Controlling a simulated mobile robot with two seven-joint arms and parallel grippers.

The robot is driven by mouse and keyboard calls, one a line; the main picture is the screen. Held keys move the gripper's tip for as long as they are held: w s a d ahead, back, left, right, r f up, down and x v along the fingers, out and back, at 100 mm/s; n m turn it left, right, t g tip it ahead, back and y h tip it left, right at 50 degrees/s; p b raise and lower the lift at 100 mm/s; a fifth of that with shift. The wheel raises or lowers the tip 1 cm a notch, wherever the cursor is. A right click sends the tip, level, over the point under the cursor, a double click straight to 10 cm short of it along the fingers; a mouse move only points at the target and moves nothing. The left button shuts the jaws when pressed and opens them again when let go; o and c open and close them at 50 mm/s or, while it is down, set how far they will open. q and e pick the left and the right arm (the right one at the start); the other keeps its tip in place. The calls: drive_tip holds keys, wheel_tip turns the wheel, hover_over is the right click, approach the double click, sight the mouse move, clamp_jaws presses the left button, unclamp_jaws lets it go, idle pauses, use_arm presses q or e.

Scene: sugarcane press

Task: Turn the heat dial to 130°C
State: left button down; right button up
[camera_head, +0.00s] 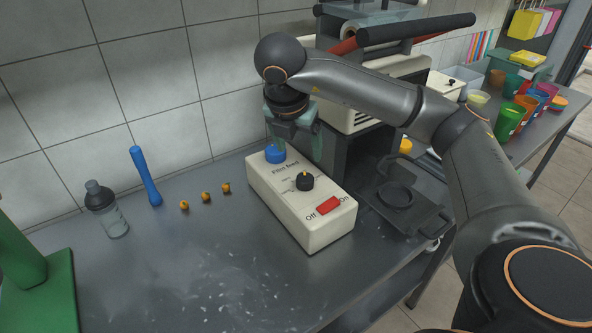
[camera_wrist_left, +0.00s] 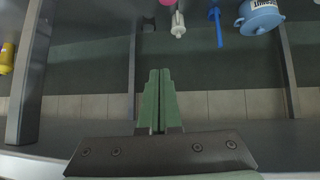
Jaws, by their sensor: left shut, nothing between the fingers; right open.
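A cream control box (camera_head: 289,210) stands on the grey table in the head view. The small markings around the black dial are too small to read, and no 130°C mark can be made out. My right gripper (camera_head: 291,138) is open, pointing down at the far end of the box, close to the blue knob; contact cannot be told. My left gripper (camera_wrist_left: 158,78) is shut and empty in the left wrist view.
A machine (camera_head: 361,158) with a black tray stands right behind the box. A green stand (camera_head: 40,285) is at front left. The table's front middle is clear.

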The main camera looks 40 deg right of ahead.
drive_tip(key=b, duration=0.3)
approach(305, 178)
drive_tip(key=shift+x, duration=1.15)
drive_tip(key=x, duration=0.5)
drive_tip(key=shift+d+f+p, duration=0.1)
drive_tip(key=shift+p, duration=0.25)
use_arm(q)
drive_tip(key=shift+d+f, duration=0.8)
drive_tip(key=shift+f, duration=0.05)
use_arm(e)
drive_tip(key=shift+w+d+f, duration=0.15)
drive_tip(key=shift+d+f, duration=0.1)
drive_tip(key=shift+f, duration=0.4)
use_arm(q)
drive_tip(key=shift+f, duration=0.1)
use_arm(e)
drive_tip(key=shift+c, duration=0.2)
drive_tip(key=shift+c, duration=0.7)
use_arm(q)
drive_tip(key=shift+s, duration=0.1)
use_arm(e)
clamp_jaws()
